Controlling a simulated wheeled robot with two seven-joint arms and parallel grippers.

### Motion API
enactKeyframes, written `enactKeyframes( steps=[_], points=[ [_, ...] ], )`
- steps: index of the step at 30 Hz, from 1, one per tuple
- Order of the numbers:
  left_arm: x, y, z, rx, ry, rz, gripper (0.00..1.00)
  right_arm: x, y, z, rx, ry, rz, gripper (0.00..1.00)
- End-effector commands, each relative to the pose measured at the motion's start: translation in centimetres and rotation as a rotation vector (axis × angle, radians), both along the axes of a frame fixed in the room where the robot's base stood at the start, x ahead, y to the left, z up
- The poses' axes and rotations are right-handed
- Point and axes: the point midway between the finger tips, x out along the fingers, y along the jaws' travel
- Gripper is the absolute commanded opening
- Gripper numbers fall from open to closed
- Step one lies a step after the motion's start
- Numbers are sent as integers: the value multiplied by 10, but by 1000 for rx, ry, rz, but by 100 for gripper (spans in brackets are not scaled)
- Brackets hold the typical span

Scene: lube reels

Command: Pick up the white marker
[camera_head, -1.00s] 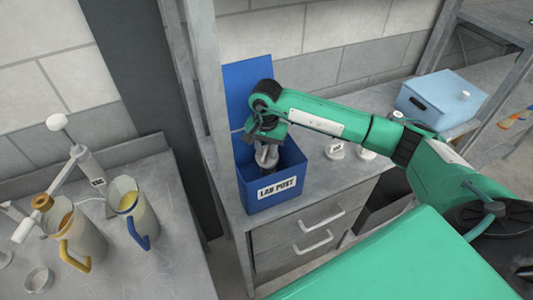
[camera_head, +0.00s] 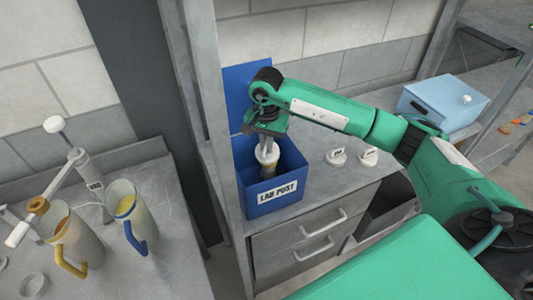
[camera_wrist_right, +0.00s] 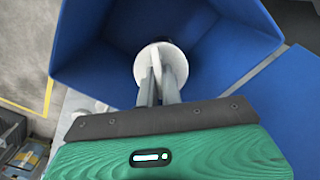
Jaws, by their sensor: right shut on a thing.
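My right gripper (camera_head: 267,148) points down into the open blue box labelled "LAB POST" (camera_head: 277,191). Its fingers are shut on a white round-topped piece, which I take to be the white marker (camera_head: 268,155). A greyish part shows below its white top, and its lower end is hidden in the box. In the right wrist view the fingers (camera_wrist_right: 157,65) close over the middle of the white disc (camera_wrist_right: 176,62), inside the blue walls (camera_wrist_right: 95,50). Whether the piece touches the box floor I cannot tell. My left gripper is not in view.
Two white round pieces with dark labels (camera_head: 337,157) (camera_head: 369,156) stand on the grey counter right of the box. A pale blue container (camera_head: 440,102) is farther right. Jugs with yellow (camera_head: 75,245) and blue (camera_head: 135,215) handles stand on the left bench. A grey post (camera_head: 212,110) rises beside the box.

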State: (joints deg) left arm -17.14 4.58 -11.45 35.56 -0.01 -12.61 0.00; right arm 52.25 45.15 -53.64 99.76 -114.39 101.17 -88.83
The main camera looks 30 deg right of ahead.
Motion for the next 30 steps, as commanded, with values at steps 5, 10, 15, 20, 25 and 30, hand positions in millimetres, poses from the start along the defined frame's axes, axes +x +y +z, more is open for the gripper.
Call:
enactKeyframes(
  steps=[5, 10, 15, 20, 25, 30],
  points=[
    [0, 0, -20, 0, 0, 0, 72, 1, 0, 41, 1, -7, 1, 0],
    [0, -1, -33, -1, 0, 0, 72, 1, 1, 82, 0, -6, 1, 0],
    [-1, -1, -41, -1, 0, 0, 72, 1, 0, 119, 0, -4, 0, 0],
    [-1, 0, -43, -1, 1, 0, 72, 0, 0, 142, -2, -3, 0, 0],
    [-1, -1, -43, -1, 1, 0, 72, 0, 0, 154, -1, -2, 1, 0],
    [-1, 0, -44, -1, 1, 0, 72, 0, 0, 161, 0, -1, 0, 0]
  ],
)
